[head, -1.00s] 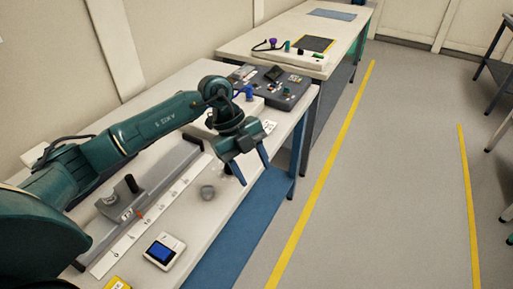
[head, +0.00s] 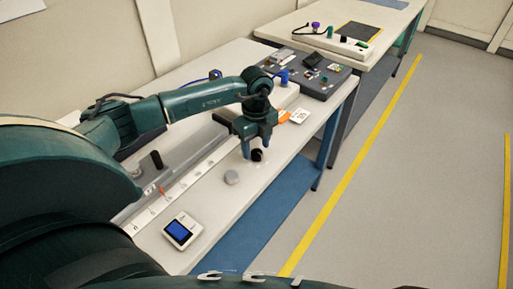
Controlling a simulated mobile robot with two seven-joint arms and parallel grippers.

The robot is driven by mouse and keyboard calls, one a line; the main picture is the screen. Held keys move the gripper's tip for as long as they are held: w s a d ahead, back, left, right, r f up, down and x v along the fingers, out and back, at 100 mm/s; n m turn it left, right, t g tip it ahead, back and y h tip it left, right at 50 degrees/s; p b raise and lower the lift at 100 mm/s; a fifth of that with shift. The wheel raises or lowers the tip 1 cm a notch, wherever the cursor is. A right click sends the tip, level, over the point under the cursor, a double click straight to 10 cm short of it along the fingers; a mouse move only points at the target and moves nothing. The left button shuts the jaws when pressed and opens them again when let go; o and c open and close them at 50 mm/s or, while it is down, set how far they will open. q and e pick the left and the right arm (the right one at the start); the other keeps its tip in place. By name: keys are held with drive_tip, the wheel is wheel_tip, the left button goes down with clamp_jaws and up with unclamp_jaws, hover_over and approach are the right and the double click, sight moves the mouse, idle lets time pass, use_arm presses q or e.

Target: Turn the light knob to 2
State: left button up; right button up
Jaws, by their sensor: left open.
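I cannot read a scale or a number at either, so which is the light knob is not clear. My left gripper (head: 256,151) is open and points down over the black knob, its fingers around or just above it; contact cannot be told. My right gripper does not show.
A ruled rail (head: 190,178) with a black post and a handheld meter (head: 182,231) with a blue screen lie on the near bench. A dark control panel (head: 328,88) stands farther back. A white control strip (head: 337,44) is on the far bench. The floor at right is clear.

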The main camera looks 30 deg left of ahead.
use_arm(q)
drive_tip(key=shift+f, duration=0.9)
drive_tip(key=shift+c, duration=0.2)
drive_tip(key=c, duration=0.9)
drive_tip(key=shift+c, duration=0.2)
